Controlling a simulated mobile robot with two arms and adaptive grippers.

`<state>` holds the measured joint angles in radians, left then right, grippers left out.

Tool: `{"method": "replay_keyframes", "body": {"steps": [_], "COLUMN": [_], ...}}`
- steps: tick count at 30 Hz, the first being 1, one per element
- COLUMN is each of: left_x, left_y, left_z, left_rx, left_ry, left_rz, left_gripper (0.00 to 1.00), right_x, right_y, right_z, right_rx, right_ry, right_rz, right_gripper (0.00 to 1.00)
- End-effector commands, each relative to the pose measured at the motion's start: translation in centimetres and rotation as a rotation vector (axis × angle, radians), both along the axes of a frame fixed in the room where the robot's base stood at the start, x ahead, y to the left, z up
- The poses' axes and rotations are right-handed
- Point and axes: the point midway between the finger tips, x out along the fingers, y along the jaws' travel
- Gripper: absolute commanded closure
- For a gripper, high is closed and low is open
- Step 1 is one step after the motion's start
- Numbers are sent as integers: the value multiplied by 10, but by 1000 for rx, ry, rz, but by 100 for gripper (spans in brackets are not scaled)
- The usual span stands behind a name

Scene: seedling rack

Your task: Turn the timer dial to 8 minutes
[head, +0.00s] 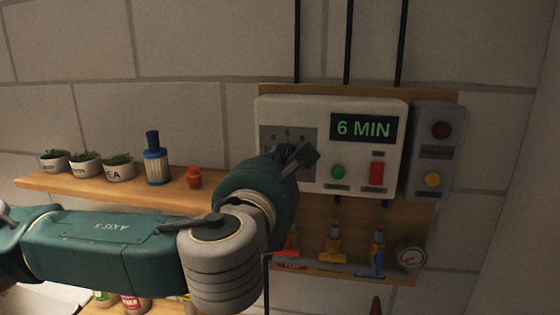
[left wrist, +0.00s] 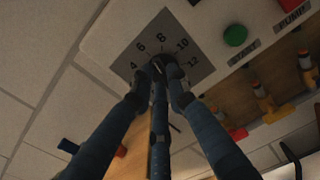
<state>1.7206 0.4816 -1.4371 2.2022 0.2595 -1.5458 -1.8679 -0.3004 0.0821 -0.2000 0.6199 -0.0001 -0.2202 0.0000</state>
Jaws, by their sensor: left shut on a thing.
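The white timer box (head: 330,178) hangs on the wall, and its display (head: 363,128) reads 6 MIN in green. Its grey scale plate (head: 270,132) carries numbers, several of which show in the left wrist view, from 4 to 12. The black dial (left wrist: 159,63) sits in the middle of that plate. My left gripper (head: 300,156) is at the dial, its fingers closed on the knob from either side, as the left wrist view (left wrist: 161,80) shows. In the head view the gripper hides most of the dial. My right gripper is out of view.
A green button (head: 338,172) and a red switch (head: 377,173) sit right of the dial. A grey box (head: 437,115) with round lamps or buttons adjoins. A wooden shelf (head: 110,190) with pots is left.

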Motion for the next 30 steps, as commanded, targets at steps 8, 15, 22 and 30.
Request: {"method": "replay_keyframes", "body": {"steps": [8, 15, 22, 30], "left_x": [0, -3, -7, -14], "left_y": [1, -3, -8, -15], "left_z": [16, 17, 18, 20], "left_rx": [221, 367, 444, 474], "left_ry": [-75, -104, -121, -130], "left_rz": [12, 12, 12, 13], "left_gripper": [100, 100, 100, 100], "right_x": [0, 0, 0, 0], "right_y": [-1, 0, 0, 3], "right_z": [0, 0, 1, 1], "right_rx": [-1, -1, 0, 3], "right_ry": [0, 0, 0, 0], "right_rz": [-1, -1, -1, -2], "right_gripper": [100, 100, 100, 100]}}
